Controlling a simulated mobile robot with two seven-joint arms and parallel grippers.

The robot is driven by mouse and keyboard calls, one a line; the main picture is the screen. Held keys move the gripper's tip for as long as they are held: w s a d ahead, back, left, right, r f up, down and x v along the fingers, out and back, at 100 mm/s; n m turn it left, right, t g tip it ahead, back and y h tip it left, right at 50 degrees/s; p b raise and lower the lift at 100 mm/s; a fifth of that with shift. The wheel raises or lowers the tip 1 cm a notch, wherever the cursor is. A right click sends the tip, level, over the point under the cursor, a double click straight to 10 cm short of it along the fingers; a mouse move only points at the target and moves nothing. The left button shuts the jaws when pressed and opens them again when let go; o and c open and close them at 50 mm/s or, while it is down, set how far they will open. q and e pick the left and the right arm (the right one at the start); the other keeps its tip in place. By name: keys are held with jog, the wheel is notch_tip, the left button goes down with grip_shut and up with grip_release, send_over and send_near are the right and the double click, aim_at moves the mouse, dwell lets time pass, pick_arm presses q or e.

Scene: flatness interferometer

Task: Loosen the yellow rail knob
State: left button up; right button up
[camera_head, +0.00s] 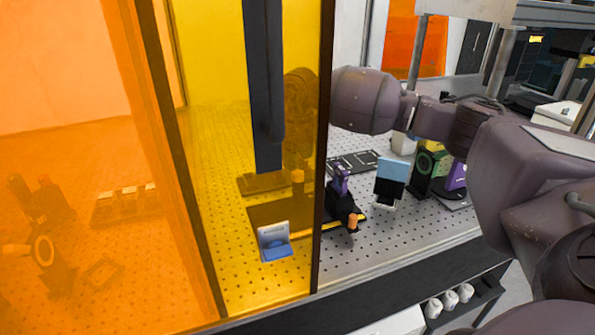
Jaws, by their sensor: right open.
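An orange-yellow knob (352,222) shows at the front end of a dark rail piece on the perforated table, just right of the yellow panel's dark edge. A purple mount (341,182) stands upright just behind it. My right arm comes in from the right and passes behind the tinted yellow panel. My right gripper (299,158) points down there, seen dimly through the panel, open. It is left of and farther back than the knob, apart from it. My left gripper is not in view.
The yellow panel (215,140), with a dark vertical handle (263,90), and an orange panel (90,180) cover the left side. A blue-and-black block (391,180) and a green-and-black device (430,168) stand right of the knob. The table's front right is clear.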

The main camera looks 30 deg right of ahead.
jog(key=shift+f, duration=2.35)
jog(key=shift+c, duration=0.5)
jog(key=c, duration=0.8)
jog(key=shift+n, duration=0.6)
jog(key=shift+b, duration=0.3)
jog(key=shift+r, duration=0.1)
jog(key=o, duration=0.9)
notch_tip(320, 180, up, 11)
